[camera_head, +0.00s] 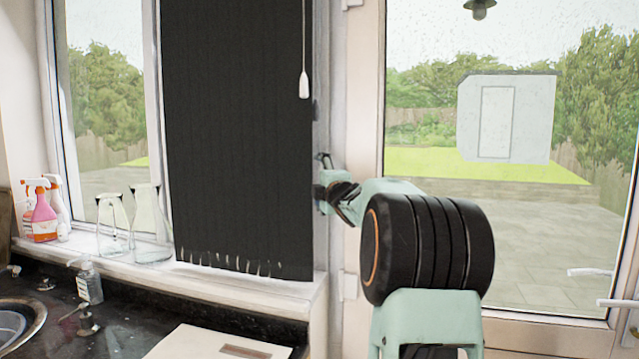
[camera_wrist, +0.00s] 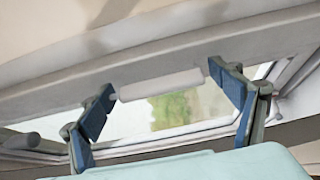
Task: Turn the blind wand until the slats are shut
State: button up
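The dark vertical blind (camera_head: 236,130) hangs in the head view over the right part of the window. Its slats look flat and side by side, with small light gaps at the bottom edge. A thin cord or wand with a white end piece (camera_head: 303,86) hangs at the blind's upper right. My gripper (camera_head: 321,176) is beside the blind's lower right edge, below that white end piece. In the wrist view my gripper (camera_wrist: 160,76) has its blue fingers spread wide. A pale cylinder (camera_wrist: 160,85) shows between them; I cannot tell whether it is the wand's end or touches a finger.
Spray bottles (camera_head: 42,212) and glass vessels (camera_head: 150,225) stand on the window sill at left. A soap bottle (camera_head: 89,282) is by the sink. A glazed door (camera_head: 520,240) with handles is at right. A pale board (camera_head: 205,345) lies on the counter.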

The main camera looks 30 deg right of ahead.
jog(key=shift+s, duration=0.1)
jog(key=v, duration=1.1)
jog(key=shift+s, duration=0.4)
jog(key=shift+a, duration=0.1)
